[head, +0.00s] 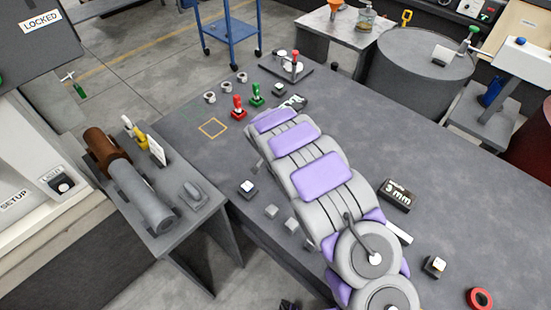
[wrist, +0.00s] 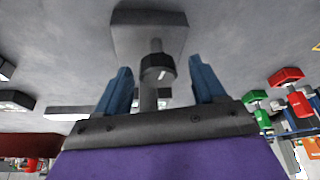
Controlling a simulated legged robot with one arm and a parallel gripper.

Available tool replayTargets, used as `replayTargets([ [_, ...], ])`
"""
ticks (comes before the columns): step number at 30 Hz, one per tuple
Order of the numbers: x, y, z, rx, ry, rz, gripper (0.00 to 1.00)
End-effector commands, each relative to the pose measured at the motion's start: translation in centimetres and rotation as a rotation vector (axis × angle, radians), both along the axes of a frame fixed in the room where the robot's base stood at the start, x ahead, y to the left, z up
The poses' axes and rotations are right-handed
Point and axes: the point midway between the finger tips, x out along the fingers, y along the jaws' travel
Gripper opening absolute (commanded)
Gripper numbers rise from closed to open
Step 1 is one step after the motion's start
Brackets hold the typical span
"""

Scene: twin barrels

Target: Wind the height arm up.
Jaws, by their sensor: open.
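My gripper (wrist: 159,66) is open in the wrist view, its two blue fingers apart on either side of a grey post with a dark collar (wrist: 157,68). The post stands on a grey block-like base (wrist: 150,32). The fingers do not visibly touch it. In the head view my purple and grey arm reaches over the bench and hides the post and the fingertips. I cannot tell from these frames whether this post belongs to the height arm. A flat dark plate with an upright red-topped part (head: 294,66) stands farther back on the bench.
A red handle (head: 238,108) and a green handle (head: 256,96) stand left of my arm. A block marked 3 mm (head: 397,196) lies to the right. A side stand with a brown-and-grey cylinder (head: 148,204) is at left. The bench's right middle is clear.

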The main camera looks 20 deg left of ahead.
Motion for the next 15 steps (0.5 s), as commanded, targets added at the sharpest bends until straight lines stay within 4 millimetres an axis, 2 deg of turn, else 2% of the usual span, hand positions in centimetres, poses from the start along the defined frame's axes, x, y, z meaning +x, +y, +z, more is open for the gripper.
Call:
replayTargets([
  [5,0.01,0.19,-0.06,-0.003,0.000,0.000,0.70],
  [15,0.00,0.68,-0.26,-0.007,0.000,0.000,0.37],
])
